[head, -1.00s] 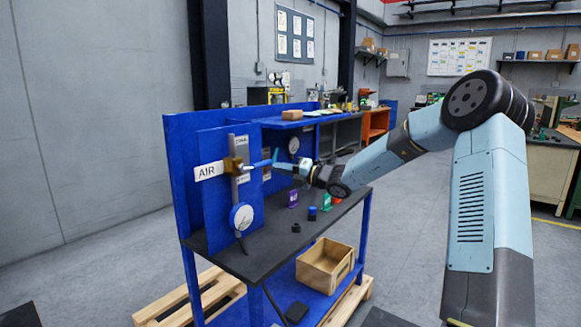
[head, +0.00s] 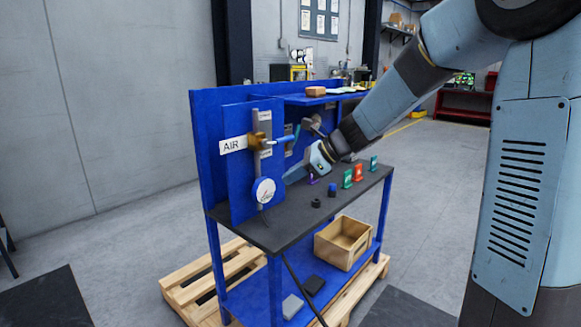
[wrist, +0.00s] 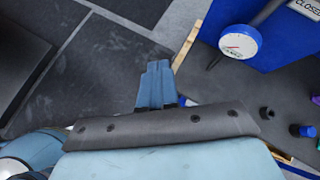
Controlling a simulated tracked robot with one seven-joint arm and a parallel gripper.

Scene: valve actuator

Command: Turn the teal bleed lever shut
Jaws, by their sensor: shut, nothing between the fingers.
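A slim teal piece, apparently the bleed lever (head: 296,136), stands steeply upright just right of the blue-handled lever (head: 283,139) in the head view. Its mount is partly hidden. The blue lever sticks out to the right from a brass valve (head: 258,141) beside the AIR label. My gripper (head: 287,178) is below both levers and right of the round gauge (head: 264,190), apart from the teal piece. In the wrist view my gripper (wrist: 156,66) has its fingers together and empty, over the floor. Neither lever shows in the wrist view.
The blue panel (head: 205,130) stands behind the dark bench top (head: 268,232). Small coloured items, including a green one (head: 347,179) and a red one (head: 358,172), stand on the bench. A wooden crate (head: 343,243) sits on the lower shelf. Open floor lies in front.

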